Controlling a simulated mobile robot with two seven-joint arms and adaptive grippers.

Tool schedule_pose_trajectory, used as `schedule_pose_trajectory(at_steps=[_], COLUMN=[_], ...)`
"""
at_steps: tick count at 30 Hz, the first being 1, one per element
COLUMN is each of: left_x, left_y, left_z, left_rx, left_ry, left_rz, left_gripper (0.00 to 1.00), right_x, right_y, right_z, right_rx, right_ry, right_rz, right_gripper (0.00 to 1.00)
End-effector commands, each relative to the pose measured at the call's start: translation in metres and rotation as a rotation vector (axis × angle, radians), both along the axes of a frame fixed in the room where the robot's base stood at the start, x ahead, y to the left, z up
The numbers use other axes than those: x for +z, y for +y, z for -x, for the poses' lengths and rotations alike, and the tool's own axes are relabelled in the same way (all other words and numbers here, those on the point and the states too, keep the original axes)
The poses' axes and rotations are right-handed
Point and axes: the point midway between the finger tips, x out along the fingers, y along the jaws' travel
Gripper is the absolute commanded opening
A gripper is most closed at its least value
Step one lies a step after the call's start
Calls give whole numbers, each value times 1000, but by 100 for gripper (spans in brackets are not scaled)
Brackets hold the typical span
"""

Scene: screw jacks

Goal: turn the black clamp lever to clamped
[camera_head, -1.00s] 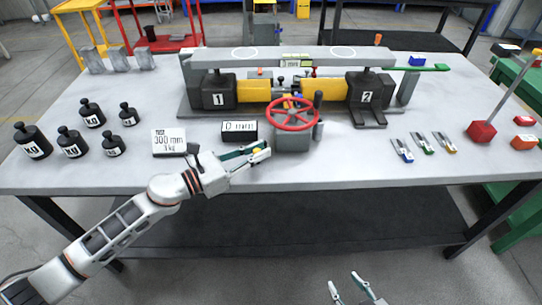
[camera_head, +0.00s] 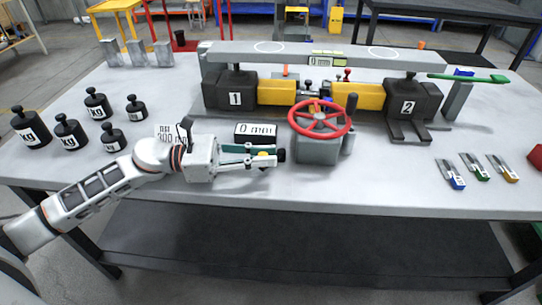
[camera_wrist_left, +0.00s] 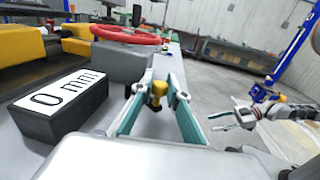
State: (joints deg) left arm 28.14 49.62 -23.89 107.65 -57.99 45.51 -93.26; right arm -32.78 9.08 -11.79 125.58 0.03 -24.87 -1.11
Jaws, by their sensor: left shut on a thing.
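My left gripper (camera_head: 272,159) is shut on a small yellow piece with a dark part, just left of the grey box under the red handwheel. In the left wrist view, the yellow piece (camera_wrist_left: 157,90) stands between the fingertips. A black round part (camera_head: 281,155) shows just past the fingertips. I cannot tell whether these belong to the black clamp lever, whose setting is unclear. The red handwheel (camera_head: 320,117) sits on the grey box (camera_head: 317,152). My right gripper (camera_wrist_left: 212,122) is open and empty in the left wrist view, away from the bench.
The "0 mm" display (camera_head: 255,133) stands close behind my left gripper. Jacks 1 (camera_head: 235,99) and 2 (camera_head: 408,107) stand behind under a long beam (camera_head: 300,55). Black weights (camera_head: 68,132) stand left; small tagged parts (camera_head: 475,167) lie right. The front bench strip is mostly clear.

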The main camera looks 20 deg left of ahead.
Motion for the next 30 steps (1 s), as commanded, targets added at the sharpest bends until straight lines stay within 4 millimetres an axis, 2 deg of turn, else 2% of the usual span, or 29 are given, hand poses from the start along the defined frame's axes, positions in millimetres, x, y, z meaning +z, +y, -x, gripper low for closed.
schedule_pose_trajectory(at_steps=[8, 9, 10, 23, 26, 30], left_x=[-2, -2, -2, -1, -2, -3], left_y=[0, 0, 0, 5, 16, 41], left_z=[1, 1, 1, 2, 6, 17], left_rx=[-1, -1, -1, 1, 3, 3], left_ry=[3, 3, 2, 0, 3, 4], left_rz=[-2, -2, -2, -2, -4, -5], left_gripper=[0, 25, 32, 32, 32, 32], right_x=[0, 0, 0, -1, -1, -1], right_y=[0, 0, 0, 0, 0, 0], right_z=[0, 0, 0, 1, 1, 1], right_rx=[1, 1, 1, -2, -1, -1], right_ry=[-1, -1, -1, 3, 2, 2], right_rz=[-1, -1, -1, -1, -1, -1], right_gripper=[42, 42, 42, 42, 42, 42])
